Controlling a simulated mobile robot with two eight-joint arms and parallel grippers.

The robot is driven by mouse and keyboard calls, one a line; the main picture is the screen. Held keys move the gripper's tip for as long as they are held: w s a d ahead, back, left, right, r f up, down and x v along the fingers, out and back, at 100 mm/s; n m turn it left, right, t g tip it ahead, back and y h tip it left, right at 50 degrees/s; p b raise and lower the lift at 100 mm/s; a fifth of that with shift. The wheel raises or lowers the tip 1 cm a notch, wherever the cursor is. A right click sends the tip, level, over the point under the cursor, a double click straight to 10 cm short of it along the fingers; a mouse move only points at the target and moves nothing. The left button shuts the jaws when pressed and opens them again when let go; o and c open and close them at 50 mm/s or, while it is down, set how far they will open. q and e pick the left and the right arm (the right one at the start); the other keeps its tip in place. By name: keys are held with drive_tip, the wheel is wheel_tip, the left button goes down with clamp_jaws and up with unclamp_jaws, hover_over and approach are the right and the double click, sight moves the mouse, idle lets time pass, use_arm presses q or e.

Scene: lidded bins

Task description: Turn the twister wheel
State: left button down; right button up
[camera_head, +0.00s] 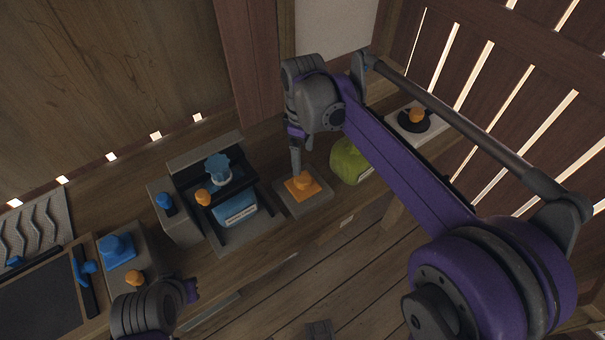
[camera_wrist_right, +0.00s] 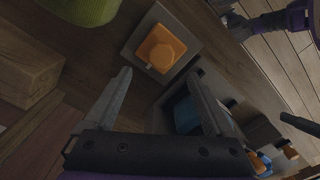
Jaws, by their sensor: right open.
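A blue, scalloped wheel (camera_head: 218,167) stands on top of a dark stand on the bench, left of my right arm in the head view. My right gripper (camera_head: 296,170) points down over an orange knob piece (camera_head: 303,185) on a grey square plate (camera_head: 318,197). In the right wrist view, my right gripper (camera_wrist_right: 160,75) has its two fingers spread with nothing between them. The orange piece (camera_wrist_right: 160,48) shows just beyond the fingertips. Contact cannot be told. My left arm is at the bottom left; its fingers cannot be made out.
A green rounded object (camera_head: 349,161) stands right of the orange piece. A black disc with an orange knob (camera_head: 416,116) sits on a white base farther right. Boxes with blue and orange knobs (camera_head: 117,250) crowd the left. A wooden wall (camera_head: 110,60) bounds the back.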

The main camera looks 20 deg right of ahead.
sight(303, 178)
wheel_tip(303, 178, down, 10)
drive_tip(key=shift+s+r+b, duration=0.1)
drive_tip(key=shift+b, duration=0.25)
drive_tip(key=c, duration=1.4)
